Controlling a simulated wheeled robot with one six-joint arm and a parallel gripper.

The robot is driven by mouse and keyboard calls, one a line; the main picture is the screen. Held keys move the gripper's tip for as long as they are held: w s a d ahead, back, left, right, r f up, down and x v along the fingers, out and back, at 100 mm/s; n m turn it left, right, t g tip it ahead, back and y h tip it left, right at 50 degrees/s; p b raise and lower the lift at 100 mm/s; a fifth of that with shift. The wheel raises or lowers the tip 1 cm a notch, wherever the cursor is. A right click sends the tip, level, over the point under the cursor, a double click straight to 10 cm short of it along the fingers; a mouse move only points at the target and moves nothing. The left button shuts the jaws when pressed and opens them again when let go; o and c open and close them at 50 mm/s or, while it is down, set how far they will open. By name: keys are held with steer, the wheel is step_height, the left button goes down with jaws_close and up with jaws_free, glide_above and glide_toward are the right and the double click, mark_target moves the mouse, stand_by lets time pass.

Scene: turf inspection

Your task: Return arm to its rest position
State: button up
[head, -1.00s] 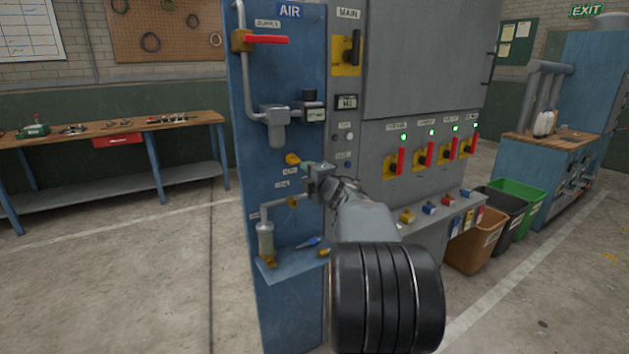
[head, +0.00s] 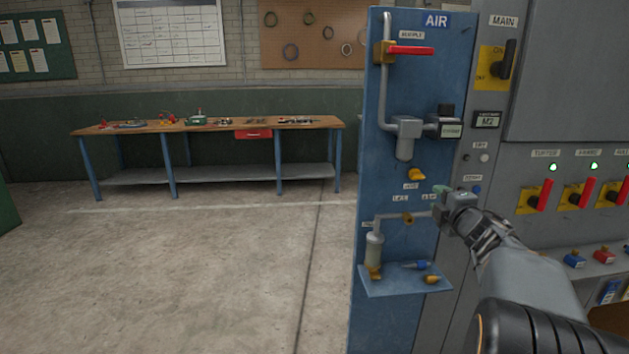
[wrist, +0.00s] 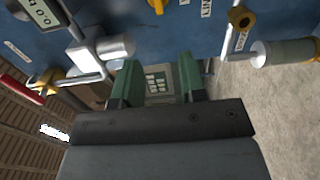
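My gripper (head: 443,202) is in front of the lower part of the blue air panel (head: 385,180) in the head view, with my grey arm reaching in from the lower right. In the wrist view its two green fingers (wrist: 159,78) stand apart with nothing between them, so it is open and empty. A yellow valve handle (head: 416,174) is just above and left of it. The red supply handle (head: 410,50) lies level higher up. Whether the fingers touch the panel is hard to tell.
A small blue shelf (head: 395,288) with a blue-tipped tool (head: 415,265) juts out below my gripper. The grey main cabinet (head: 490,140) with red-handled switches (head: 541,195) stands to the right. A workbench (head: 160,127) is at the back left. The floor at left is clear.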

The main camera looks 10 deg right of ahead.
steer(key=s+d+f+m+g+h, duration=0.4)
steer(key=d+f+m+g+h, duration=0.15)
steer(key=m, duration=0.45)
steer(key=s+a+f+m+g+p, duration=0.4)
steer(key=s+a+m+g+p, duration=0.1)
steer(key=a+m, duration=0.1)
steer(key=s+a+r+g+y+p, duration=0.1)
steer(key=s+a+r+y+p, duration=0.1)
steer(key=a, duration=0.7)
steer(key=s+a+r+g+y+p, duration=0.1)
steer(key=s+a+r+y+p, duration=0.1)
steer(key=s+a+p, duration=0.3)
steer(key=s+a+r+g+y+p, duration=0.1)
steer(key=s+a+r+y+p, duration=0.2)
steer(key=a, duration=1.1)
steer(key=s+y+p, duration=0.1)
steer(key=p, duration=0.1)
steer(key=shift+g+p, duration=0.35)
steer(key=shift+o, duration=0.3)
steer(key=shift+d+m, duration=0.1)
steer(key=shift+m, duration=0.2)
